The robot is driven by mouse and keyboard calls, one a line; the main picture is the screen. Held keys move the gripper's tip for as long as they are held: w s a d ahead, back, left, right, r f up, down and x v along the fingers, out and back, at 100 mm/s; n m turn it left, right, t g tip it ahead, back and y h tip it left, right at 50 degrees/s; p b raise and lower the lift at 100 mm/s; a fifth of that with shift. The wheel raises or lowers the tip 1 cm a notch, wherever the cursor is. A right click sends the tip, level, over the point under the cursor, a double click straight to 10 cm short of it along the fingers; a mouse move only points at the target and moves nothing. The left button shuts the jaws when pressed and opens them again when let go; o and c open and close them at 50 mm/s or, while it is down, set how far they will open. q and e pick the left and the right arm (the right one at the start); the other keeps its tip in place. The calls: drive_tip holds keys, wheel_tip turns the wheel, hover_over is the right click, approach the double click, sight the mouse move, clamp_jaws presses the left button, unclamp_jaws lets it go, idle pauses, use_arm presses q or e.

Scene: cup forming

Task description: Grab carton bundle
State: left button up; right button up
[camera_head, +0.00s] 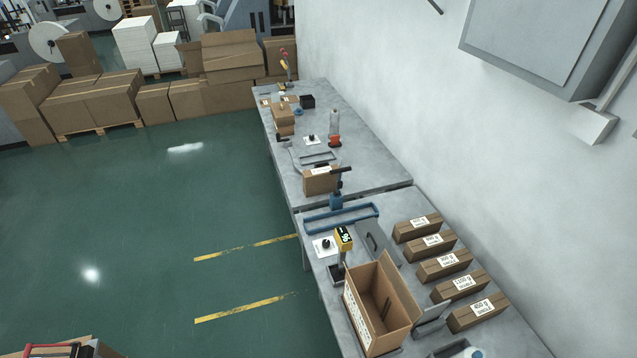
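Several long brown cardboard packs with white printed labels lie in a slanting row along the wall side of the near grey table (527,335). The nearest pack (478,312) is at the lower right, and the farthest pack (417,228) is beyond it up the row. I cannot tell which of these, if any, is the carton bundle. An open brown carton (380,305) with raised flaps stands on the table left of the row. Neither of my grippers is in view.
A yellow display on a post (343,238) stands behind the open carton. A blue frame (341,218) lies farther back. A second table (375,165) holds a box and small tools. Green floor (150,230) is clear to the left; a white wall (430,100) bounds the right.

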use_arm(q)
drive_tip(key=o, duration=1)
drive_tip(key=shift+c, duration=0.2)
